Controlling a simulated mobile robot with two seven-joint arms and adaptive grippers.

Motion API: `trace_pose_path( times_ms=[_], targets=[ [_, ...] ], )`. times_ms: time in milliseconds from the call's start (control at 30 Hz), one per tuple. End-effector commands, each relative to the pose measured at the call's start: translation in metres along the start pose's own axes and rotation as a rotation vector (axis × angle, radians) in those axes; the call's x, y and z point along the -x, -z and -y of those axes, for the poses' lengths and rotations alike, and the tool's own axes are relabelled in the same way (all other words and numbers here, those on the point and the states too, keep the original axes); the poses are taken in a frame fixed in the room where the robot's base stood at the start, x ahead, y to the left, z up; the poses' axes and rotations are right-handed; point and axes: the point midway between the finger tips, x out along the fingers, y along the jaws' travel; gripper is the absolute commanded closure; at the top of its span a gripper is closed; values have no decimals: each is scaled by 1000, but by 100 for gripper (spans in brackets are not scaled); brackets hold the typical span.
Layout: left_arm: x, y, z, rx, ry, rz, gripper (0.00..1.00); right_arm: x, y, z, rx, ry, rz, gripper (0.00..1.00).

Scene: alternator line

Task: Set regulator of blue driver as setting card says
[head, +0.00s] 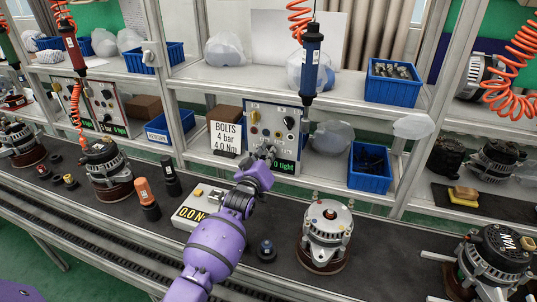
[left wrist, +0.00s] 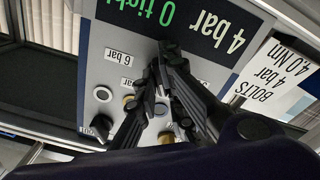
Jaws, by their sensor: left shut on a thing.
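The blue driver (head: 312,60) hangs from an orange coiled hose above the shelf. Below it stands a blue-edged control panel (head: 272,118) with brass, white and black knobs; it also shows upside down in the left wrist view (left wrist: 135,35). Its display (left wrist: 195,22) reads "4 bar" and "0 tight". The setting card (head: 226,138) beside it reads "BOLTS 4 bar 4.0 Nm"; part of it shows in the left wrist view (left wrist: 270,72). My left gripper (head: 266,153) is shut at the panel's lower face, on what seems a regulator knob that its fingers hide. My right gripper is not seen.
Blue bins (head: 370,181) stand on the shelves. Metal uprights (head: 412,165) frame the bench.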

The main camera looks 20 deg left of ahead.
Motion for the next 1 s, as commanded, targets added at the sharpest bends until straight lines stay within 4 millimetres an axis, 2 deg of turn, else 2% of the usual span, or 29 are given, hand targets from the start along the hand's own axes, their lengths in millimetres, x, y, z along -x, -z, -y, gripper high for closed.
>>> trace_pose_path(
  times_ms=[600, 633, 767, 1000],
  targets=[
    [0, -1, 1, -44, 1, 2, 100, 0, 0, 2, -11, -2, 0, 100],
    [0, -1, 1, -43, 1, 2, 90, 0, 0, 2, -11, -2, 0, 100],
    [0, -1, 1, -43, 1, 1, 73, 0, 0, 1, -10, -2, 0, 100],
    [0, -1, 0, -43, 0, 1, 73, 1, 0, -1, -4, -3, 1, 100]
  ],
)
